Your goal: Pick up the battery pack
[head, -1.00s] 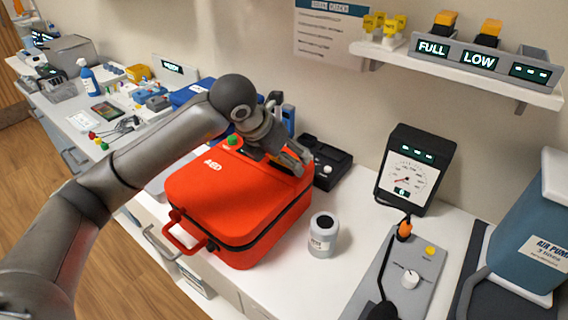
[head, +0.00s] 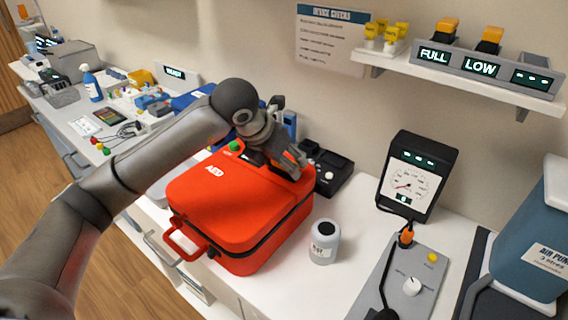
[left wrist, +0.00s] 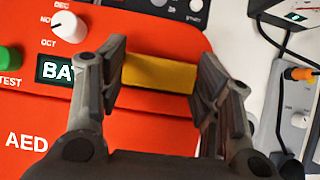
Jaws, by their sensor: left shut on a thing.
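The yellow battery pack (left wrist: 159,73) shows in the left wrist view as a block between my left gripper's fingers, at the red AED case (left wrist: 120,112). My left gripper (left wrist: 158,78) is shut on it, one finger at each end. In the head view the left gripper (head: 296,168) is low over the far right part of the AED case (head: 235,205), and the arm and fingers hide the pack there. I cannot tell whether the pack is seated or lifted. My right gripper is in neither view.
A grey canister (head: 324,242) stands right of the case, and a black device (head: 325,168) sits behind it. A gauge (head: 416,178) stands farther right. The shelf (head: 465,84) holds a battery rack (head: 484,72) marked FULL and LOW. Some counter between canister and gauge is clear.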

